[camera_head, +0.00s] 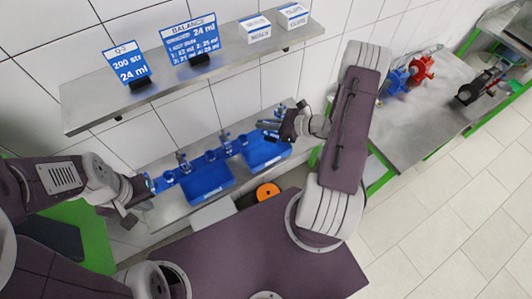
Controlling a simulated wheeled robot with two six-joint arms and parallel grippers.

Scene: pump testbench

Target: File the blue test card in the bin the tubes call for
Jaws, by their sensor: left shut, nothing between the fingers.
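Two blue bins stand on the grey bench: a left bin (208,190) and a right bin (268,155). Small blue upright fittings (183,163) stand behind them; any tubes and their contents are too small to read. My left gripper (146,191) is at the bench's left end, left of the left bin, shut and empty. My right gripper (268,125) is just above the back of the right bin; its fingers are too small to read, and a dark blue patch shows beside them. I cannot single out the blue test card.
A wall shelf (100,105) carries a "Q-2, 200 str, 24 ml" sign (128,65), a "BALANCE 24 ml" sign (191,42) and two white boxes (257,29). An orange disc (267,192) lies below the bins. A table at right (430,105) bears blue and red pump parts (420,70).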

